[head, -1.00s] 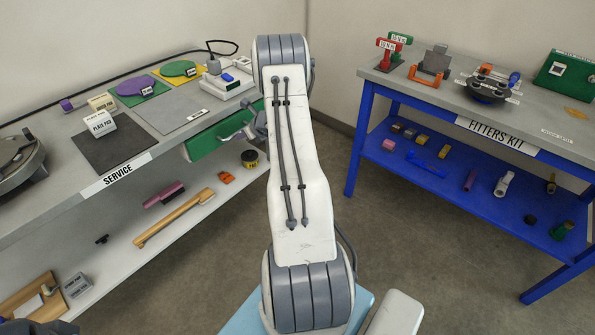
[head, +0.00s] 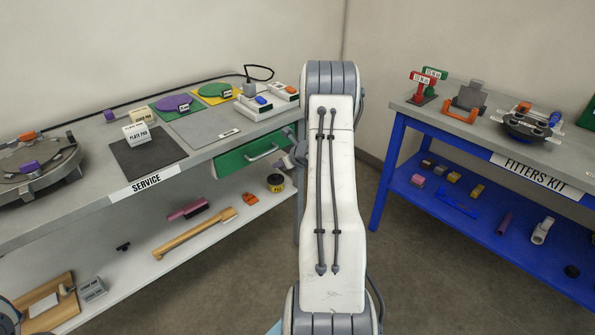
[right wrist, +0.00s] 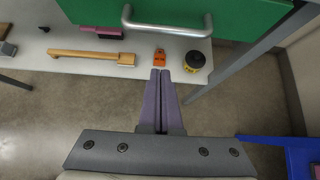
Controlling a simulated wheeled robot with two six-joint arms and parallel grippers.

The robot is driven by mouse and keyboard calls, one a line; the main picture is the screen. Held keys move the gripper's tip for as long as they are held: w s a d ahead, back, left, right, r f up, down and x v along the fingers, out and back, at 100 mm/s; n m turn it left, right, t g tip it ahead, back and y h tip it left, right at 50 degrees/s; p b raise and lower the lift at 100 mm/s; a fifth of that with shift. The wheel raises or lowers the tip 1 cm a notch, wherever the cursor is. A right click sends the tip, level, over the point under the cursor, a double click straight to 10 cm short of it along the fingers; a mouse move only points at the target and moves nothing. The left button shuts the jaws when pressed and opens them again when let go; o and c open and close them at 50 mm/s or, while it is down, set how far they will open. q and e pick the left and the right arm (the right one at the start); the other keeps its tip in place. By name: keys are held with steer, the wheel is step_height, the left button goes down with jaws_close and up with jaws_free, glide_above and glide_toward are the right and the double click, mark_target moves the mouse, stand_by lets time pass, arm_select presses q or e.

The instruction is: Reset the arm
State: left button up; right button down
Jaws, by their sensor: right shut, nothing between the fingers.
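My right arm rises through the middle of the head view and covers part of the space between the two benches. Its wrist end shows as a grey part beside the green drawer (head: 240,160), just right of the drawer's metal handle (head: 263,152). In the right wrist view my right gripper (right wrist: 160,72) has its purple-grey fingers pressed together with nothing between them. The fingers point toward the lower shelf and the handle (right wrist: 165,30) lies beyond their tips, apart from them. My left gripper is not in view.
The service bench (head: 60,205) at the left holds pads, discs and a round fixture (head: 35,165). Its lower shelf holds a wooden-coloured bar (head: 195,233) and a black-yellow tape roll (head: 275,183). The blue fitters kit bench (head: 395,160) stands right. Open floor lies between.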

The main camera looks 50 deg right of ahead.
steer(key=v, duration=0.8)
steer(key=shift+s+r, duration=0.2)
steer(key=shift+r, duration=0.15)
